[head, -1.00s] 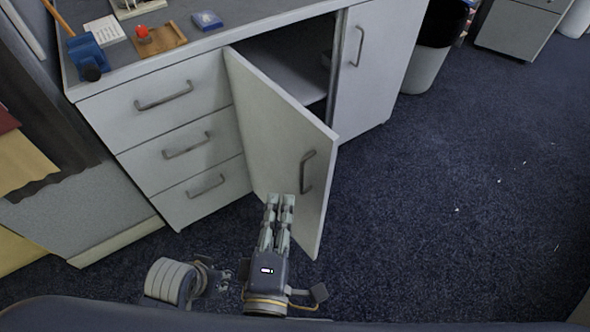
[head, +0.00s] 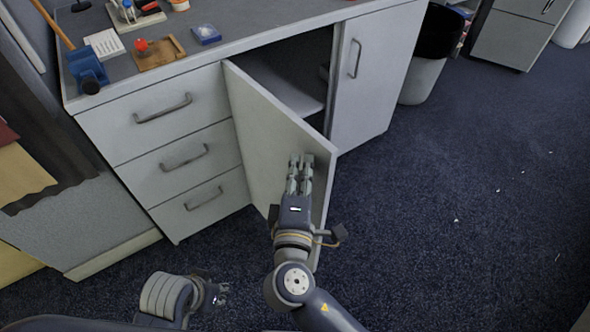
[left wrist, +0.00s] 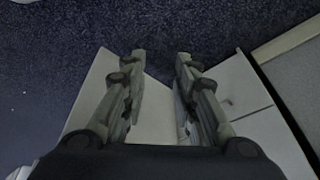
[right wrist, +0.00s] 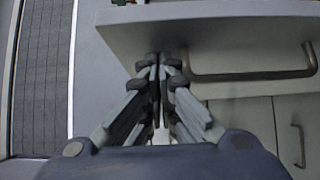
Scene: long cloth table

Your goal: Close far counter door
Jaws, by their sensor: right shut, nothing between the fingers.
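The far counter door (head: 262,125) is a pale grey panel standing ajar, swung out from the cabinet. A dark opening with a shelf (head: 285,82) shows behind it. My right gripper (head: 300,160) is shut and empty, in front of the door's outer face near its free edge. It hides the door handle in the head view. The right wrist view shows the bar handle (right wrist: 250,76) just right of the shut fingertips (right wrist: 160,60); contact cannot be told. My left gripper (head: 217,291) is low, near the floor in front of the drawers; its fingers (left wrist: 160,55) are apart and empty.
Several drawers (head: 180,155) are left of the door, and a shut door (head: 372,75) is to its right. Small items, including a blue tool (head: 88,68), lie on the counter top. A bin (head: 425,65) stands beyond.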

